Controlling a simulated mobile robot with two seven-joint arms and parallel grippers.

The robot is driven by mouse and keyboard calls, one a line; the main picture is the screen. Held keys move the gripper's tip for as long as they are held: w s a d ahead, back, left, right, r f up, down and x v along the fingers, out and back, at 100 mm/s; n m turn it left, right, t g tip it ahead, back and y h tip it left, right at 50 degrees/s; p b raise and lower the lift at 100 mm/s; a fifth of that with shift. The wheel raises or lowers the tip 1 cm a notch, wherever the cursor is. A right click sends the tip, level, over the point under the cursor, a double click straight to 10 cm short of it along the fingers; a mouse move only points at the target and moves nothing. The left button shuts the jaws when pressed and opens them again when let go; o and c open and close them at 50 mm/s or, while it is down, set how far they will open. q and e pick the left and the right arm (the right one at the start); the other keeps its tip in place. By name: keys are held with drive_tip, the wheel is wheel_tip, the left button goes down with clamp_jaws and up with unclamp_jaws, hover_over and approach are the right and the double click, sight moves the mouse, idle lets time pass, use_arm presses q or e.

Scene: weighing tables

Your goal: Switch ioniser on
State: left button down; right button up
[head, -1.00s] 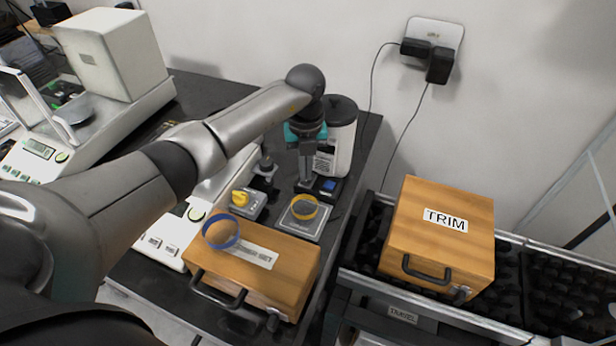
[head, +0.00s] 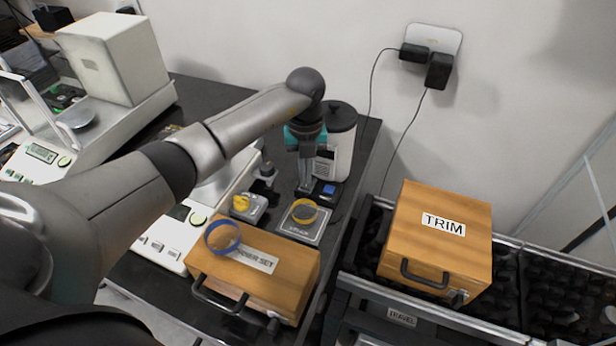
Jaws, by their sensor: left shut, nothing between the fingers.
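My left gripper (head: 305,186) reaches over the dark table, shut and empty, pointing down. Its fingertips are just left of a small black unit with a blue face (head: 329,189); I cannot tell whether they touch it. Behind the gripper stands a white canister with a black lid (head: 343,135), partly hidden by the wrist. A small grey box with a yellow knob (head: 242,203) sits to the left of the gripper. No ioniser label is readable, so I cannot tell which of these is the ioniser or its switch. My right gripper is not in view.
A grey plate (head: 302,232) with a yellow ring lies in front of the gripper. A wooden box (head: 293,288) with a blue ring on top is nearer. A white balance (head: 160,247) is partly under my arm. The wooden TRIM box (head: 440,248) stands right, past the table edge.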

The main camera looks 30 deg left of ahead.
sight(306, 186)
use_arm(q)
wheel_tip(306, 186, up, 5)
drive_tip(key=p, duration=0.4)
drive_tip(key=shift+r, duration=0.2)
idle(0.3)
